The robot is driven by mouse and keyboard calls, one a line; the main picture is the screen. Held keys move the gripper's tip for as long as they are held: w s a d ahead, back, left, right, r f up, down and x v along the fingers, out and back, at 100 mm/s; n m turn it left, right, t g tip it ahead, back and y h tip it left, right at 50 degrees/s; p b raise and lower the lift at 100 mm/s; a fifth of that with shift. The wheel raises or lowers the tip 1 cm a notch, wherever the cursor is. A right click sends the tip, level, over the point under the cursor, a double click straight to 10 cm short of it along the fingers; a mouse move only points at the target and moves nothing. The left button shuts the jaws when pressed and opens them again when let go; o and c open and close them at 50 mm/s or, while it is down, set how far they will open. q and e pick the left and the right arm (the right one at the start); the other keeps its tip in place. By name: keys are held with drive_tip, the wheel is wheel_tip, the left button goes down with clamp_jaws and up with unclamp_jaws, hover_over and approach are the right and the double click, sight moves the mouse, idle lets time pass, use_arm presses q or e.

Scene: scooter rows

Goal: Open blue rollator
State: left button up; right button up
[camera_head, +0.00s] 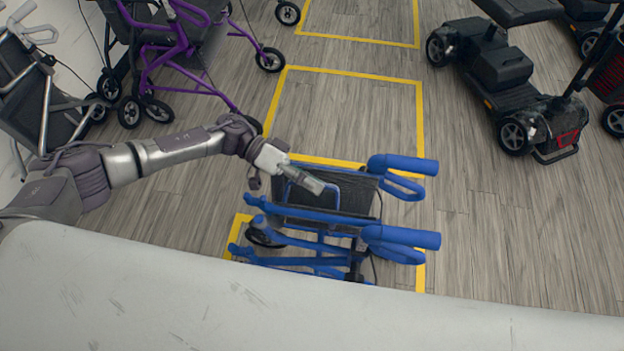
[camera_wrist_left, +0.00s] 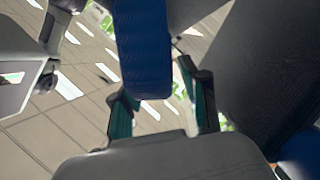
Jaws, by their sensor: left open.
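The blue rollator (camera_head: 318,212) stands in a yellow-marked floor bay at the bottom centre of the head view. Its blue side frames stand close together, with dark fabric between them and two pairs of blue handles pointing right. My left gripper (camera_head: 312,184) is over its far side, by the dark fabric and a thin blue loop. In the left wrist view the left gripper (camera_wrist_left: 158,88) is open, with a thick blue bar (camera_wrist_left: 142,50) between or just beyond its fingers. I cannot tell whether they touch. Dark fabric (camera_wrist_left: 275,65) fills the right side. My right gripper is not in view.
A purple rollator (camera_head: 180,55) stands at upper left, with a grey-framed one (camera_head: 45,100) at the far left. A black mobility scooter (camera_head: 505,85) stands at upper right. Empty yellow bays (camera_head: 347,110) lie beyond the blue rollator. Bare floor lies to its right.

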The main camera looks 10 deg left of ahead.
use_arm(q)
drive_tip(key=c, duration=0.7)
clamp_jaws()
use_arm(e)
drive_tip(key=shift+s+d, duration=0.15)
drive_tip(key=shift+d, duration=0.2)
